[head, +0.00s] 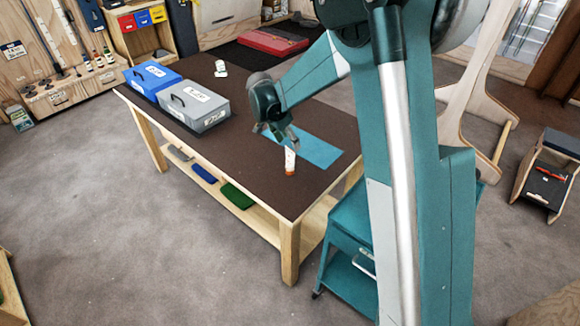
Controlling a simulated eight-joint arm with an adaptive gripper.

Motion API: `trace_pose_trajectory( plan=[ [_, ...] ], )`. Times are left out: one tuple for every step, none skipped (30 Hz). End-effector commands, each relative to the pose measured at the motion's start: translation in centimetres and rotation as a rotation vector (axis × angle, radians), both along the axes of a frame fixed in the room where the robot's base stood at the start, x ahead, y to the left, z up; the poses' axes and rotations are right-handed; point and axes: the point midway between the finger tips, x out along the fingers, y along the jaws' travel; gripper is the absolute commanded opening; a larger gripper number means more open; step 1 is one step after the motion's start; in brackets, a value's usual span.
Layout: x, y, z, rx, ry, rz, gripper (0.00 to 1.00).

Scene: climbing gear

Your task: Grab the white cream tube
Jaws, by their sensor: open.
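The white cream tube (290,160) stands upright on the dark tabletop, with its orange end down on the surface. It is near the table's front right part, beside the blue mat. My gripper (283,143) is open and points down just above and slightly left of the tube. From this view its fingers are very close to the tube's top; I cannot tell whether they touch it or reach around it.
A blue case (152,76) and a grey case (195,105) sit at the table's left. A small white item (221,68) stands at the back. A flat blue mat (318,151) lies right of the tube. The tabletop (225,151) in front is clear.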

Motion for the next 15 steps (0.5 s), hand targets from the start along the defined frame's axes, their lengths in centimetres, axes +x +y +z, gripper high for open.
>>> trace_pose_trajectory(
  plan=[
    [0.0,0.0,-1.1,0.000,0.000,0.000,0.47],
    [0.0,0.0,-1.6,0.000,0.000,0.000,0.47],
    [0.0,0.0,-2.2,0.000,0.000,0.000,0.47],
    [0.0,0.0,-2.5,0.000,0.000,0.000,0.47],
    [0.0,0.0,-2.8,0.000,0.000,0.000,0.47],
    [0.0,0.0,-3.0,0.000,0.000,0.000,0.47],
    [0.0,0.0,-3.2,0.000,0.000,0.000,0.47],
    [0.0,0.0,-3.3,0.000,0.000,0.000,0.47],
    [0.0,0.0,-3.3,0.000,0.000,0.000,0.47],
    [0.0,0.0,-3.3,0.000,0.000,0.000,0.47],
    [0.0,0.0,-3.3,0.000,0.000,0.000,0.47],
    [0.0,0.0,-3.3,0.000,0.000,0.000,0.47],
    [0.0,0.0,-3.3,0.000,0.000,0.000,0.47],
    [0.0,0.0,-3.3,0.000,0.000,0.000,0.47],
    [0.0,0.0,-3.3,0.000,0.000,0.000,0.47]
  ],
)
